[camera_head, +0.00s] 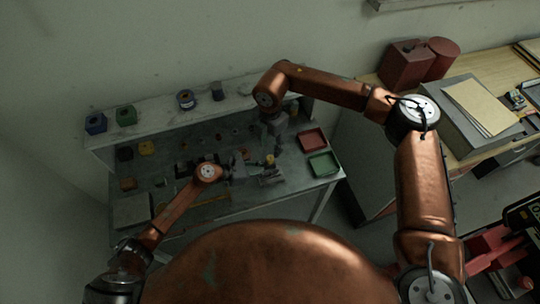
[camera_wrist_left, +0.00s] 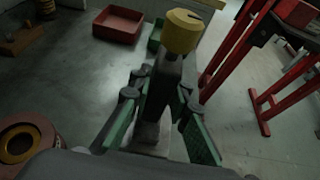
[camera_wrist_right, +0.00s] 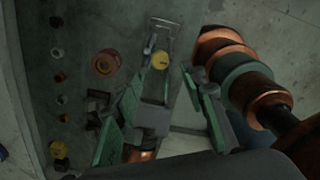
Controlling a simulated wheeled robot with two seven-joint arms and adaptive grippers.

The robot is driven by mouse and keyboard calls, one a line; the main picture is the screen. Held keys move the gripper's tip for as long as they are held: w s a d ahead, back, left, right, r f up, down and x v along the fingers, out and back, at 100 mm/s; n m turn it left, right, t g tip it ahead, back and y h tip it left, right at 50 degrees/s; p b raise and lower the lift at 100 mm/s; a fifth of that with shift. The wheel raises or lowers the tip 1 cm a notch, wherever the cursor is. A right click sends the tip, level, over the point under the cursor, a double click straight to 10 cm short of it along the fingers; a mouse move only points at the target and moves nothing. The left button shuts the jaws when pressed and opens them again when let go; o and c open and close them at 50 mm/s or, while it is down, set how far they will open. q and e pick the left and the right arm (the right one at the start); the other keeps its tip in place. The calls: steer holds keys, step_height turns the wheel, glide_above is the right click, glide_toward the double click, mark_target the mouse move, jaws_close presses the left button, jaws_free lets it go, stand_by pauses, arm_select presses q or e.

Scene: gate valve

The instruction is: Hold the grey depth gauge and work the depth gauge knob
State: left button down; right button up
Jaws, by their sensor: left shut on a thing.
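The grey depth gauge (camera_wrist_left: 163,85) stands upright between the green-padded fingers of my left gripper (camera_wrist_left: 158,115), which is shut on its body. The yellow depth gauge knob (camera_wrist_left: 183,32) sits on top of the gauge, clear of those fingers. In the head view the knob (camera_head: 269,160) shows just right of my left gripper (camera_head: 240,174), above the bench. My right gripper (camera_head: 273,125) is higher, over the back of the bench. In the right wrist view its fingers (camera_wrist_right: 162,80) are spread, with the knob (camera_wrist_right: 160,60) showing beyond them; contact with it is not visible.
The grey workbench (camera_head: 222,209) has a red tray (camera_head: 312,139) and a green tray (camera_head: 323,165) at its right end. A reddish ring part (camera_wrist_right: 105,63) and several small parts lie on the bench. A raised shelf (camera_head: 155,128) runs along the back.

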mark_target(270, 157)
step_height(270, 157, down, 7)
steer(key=shift+f, duration=0.1)
steer(key=shift+c, duration=0.2)
jaws_close()
stand_by(0.5)
